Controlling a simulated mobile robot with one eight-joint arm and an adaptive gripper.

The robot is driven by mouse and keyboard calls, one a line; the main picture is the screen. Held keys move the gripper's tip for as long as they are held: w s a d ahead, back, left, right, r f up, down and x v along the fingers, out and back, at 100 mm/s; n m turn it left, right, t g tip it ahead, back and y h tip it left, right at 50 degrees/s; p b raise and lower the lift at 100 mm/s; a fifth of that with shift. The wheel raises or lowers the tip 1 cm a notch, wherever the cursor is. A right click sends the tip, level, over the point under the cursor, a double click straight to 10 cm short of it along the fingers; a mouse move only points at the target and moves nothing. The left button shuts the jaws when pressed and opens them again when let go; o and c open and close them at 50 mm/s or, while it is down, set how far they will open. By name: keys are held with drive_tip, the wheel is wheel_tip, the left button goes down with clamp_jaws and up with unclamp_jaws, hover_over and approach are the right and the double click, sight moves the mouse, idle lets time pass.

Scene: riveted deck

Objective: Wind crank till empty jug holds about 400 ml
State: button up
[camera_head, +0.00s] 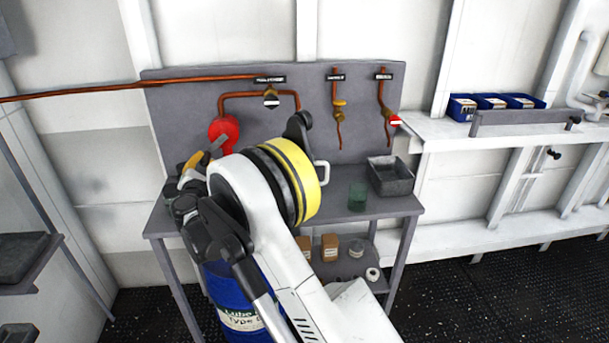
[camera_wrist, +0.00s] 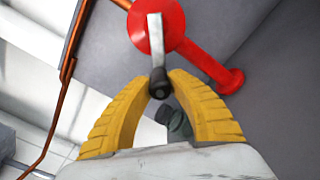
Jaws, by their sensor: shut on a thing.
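The red pump body (camera_head: 224,132) is on the grey back panel, left of centre. It also shows at the top of the wrist view (camera_wrist: 168,16), with a grey crank arm (camera_wrist: 155,40) across its face. The crank ends in a black knob (camera_wrist: 158,80). My gripper (camera_wrist: 159,84) has its yellow fingers shut on that knob; in the head view my gripper (camera_head: 196,160) is just below the pump. A white handle (camera_head: 323,173) sticks out right of my arm, perhaps a jug's; its body and any liquid are hidden.
A grey tray (camera_head: 391,177) sits at the right end of the bench (camera_head: 405,205). Copper pipes with valves (camera_head: 271,98) line the panel. A blue oil drum (camera_head: 232,292) stands below at left. Boxes (camera_head: 329,246) sit on the lower shelf. Blue bins (camera_head: 490,103) are on the right ledge.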

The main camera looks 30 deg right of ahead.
drive_tip(key=shift+w+a+r+p, duration=0.1)
drive_tip(key=shift+r+p, duration=1.1)
drive_tip(key=shift+r, duration=1.1)
drive_tip(key=shift+a+r+p, duration=0.1)
drive_tip(key=shift+r+p, duration=1.1)
drive_tip(key=shift+r, duration=1.05)
drive_tip(key=shift+o, duration=0.2)
drive_tip(key=shift+s+d+r+p, duration=0.3)
drive_tip(key=shift+d+r, duration=0.35)
drive_tip(key=shift+d, duration=0.2)
drive_tip(key=shift+s+d+r+p, duration=0.2)
drive_tip(key=shift+d+r+p, duration=0.1)
drive_tip(key=shift+d+r, duration=0.45)
drive_tip(key=shift+s+d+f, duration=0.1)
drive_tip(key=shift+s+d, duration=0.15)
drive_tip(key=shift+d, duration=0.5)
drive_tip(key=shift+s+d, duration=0.25)
drive_tip(key=shift+d, duration=0.55)
drive_tip(key=shift+s+d+f, duration=0.1)
drive_tip(key=shift+s+d, duration=0.15)
drive_tip(key=shift+d, duration=0.5)
drive_tip(key=shift+r, duration=0.1)
drive_tip(key=o, duration=2.1)
drive_tip(key=shift+s, duration=0.15)
